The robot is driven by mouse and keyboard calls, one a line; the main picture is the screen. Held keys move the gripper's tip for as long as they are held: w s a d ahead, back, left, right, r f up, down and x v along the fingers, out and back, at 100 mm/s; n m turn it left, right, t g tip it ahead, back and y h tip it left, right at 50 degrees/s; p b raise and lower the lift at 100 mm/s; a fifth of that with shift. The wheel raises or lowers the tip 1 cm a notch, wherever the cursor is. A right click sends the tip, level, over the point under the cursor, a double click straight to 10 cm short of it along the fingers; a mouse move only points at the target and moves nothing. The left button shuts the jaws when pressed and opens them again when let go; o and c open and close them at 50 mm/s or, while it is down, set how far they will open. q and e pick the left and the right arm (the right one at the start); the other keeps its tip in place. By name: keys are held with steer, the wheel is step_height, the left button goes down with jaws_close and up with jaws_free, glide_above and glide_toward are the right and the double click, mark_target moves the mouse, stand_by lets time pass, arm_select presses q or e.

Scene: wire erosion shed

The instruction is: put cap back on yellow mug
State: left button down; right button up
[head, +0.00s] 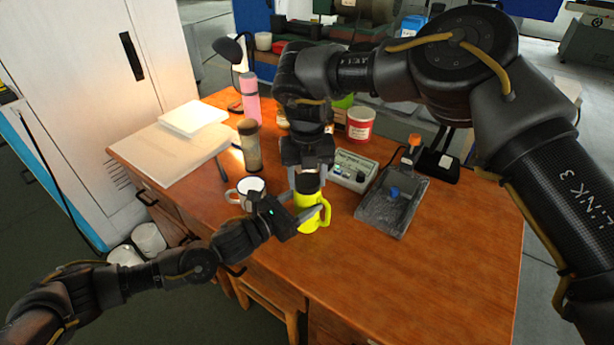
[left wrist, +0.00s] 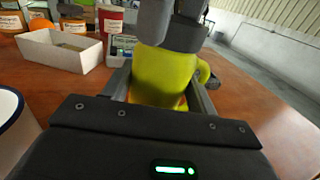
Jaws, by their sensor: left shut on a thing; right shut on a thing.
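The yellow mug (head: 309,213) stands upright on the wooden desk, its handle to the right. My left gripper (head: 303,211) comes in from the left and is shut on the mug's body; the mug also shows between its fingers in the left wrist view (left wrist: 163,78). My right gripper (head: 307,168) points down from above and is shut on the dark cap (head: 307,184). The cap is at the mug's mouth. The rim is hidden, so I cannot tell whether the cap is seated or just above it.
A white mug with a dark rim (head: 246,192) stands close to the left gripper. Behind are a brown tumbler (head: 249,148), a pink bottle (head: 250,98) and a red-and-white tin (head: 361,125). A grey meter (head: 353,168) and dark tray (head: 384,219) lie to the right. The front right desk is clear.

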steer(key=m, duration=0.4)
steer(key=o, duration=1.1)
steer(key=shift+o, duration=0.2)
step_height(320, 180, up, 12)
arm_select(q)
steer(key=shift+c, duration=1.9)
jaws_free()
